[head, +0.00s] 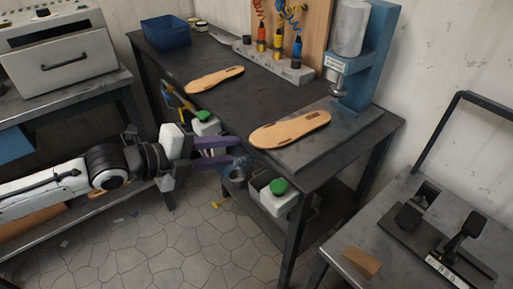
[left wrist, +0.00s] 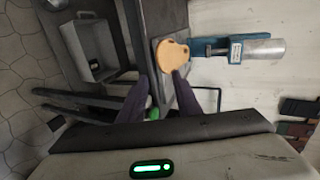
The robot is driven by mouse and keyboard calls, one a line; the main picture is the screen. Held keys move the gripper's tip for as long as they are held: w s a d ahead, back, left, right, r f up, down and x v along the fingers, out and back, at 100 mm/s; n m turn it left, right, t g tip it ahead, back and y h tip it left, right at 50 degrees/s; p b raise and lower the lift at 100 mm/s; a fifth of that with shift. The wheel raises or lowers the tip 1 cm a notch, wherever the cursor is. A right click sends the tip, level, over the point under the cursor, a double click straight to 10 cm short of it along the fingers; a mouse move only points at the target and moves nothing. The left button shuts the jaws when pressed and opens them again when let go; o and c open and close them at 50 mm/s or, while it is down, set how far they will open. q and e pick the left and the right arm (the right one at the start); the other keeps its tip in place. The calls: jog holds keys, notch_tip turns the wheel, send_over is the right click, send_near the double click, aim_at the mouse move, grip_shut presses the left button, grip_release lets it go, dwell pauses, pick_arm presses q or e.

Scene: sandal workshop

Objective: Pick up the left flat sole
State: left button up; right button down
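Two tan flat soles lie on the dark workbench. The left flat sole (head: 214,79) lies toward the bench's far left part in the head view. My left gripper (head: 232,151) has purple fingers, open and empty, in front of the bench's near-left edge and apart from both soles. Its spread fingers also show in the left wrist view (left wrist: 160,77). My right gripper is not in view.
A blue bin (head: 166,33) stands at the bench's far left corner. A rack of colored tools (head: 275,62) and the blue press (head: 372,60) stand along the back. The bench middle is clear.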

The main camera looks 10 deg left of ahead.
aim_at(257, 147)
pick_arm(q)
jog(key=b+x, duration=0.2)
jog(key=x, duration=0.3)
jog(key=shift+w+d+f+b, duration=0.1)
jog(key=shift+d+f+b, duration=0.1)
jog(key=shift+b, duration=0.15)
jog(key=shift+w+d+f+p, duration=0.15)
jog(key=shift+w+d+p, duration=0.2)
jog(key=shift+w, duration=0.3)
jog(key=shift+w+d+f, duration=0.25)
jog(key=shift+w+d, duration=0.1)
jog(key=shift+w, duration=0.05)
jog(key=shift+c, duration=0.2)
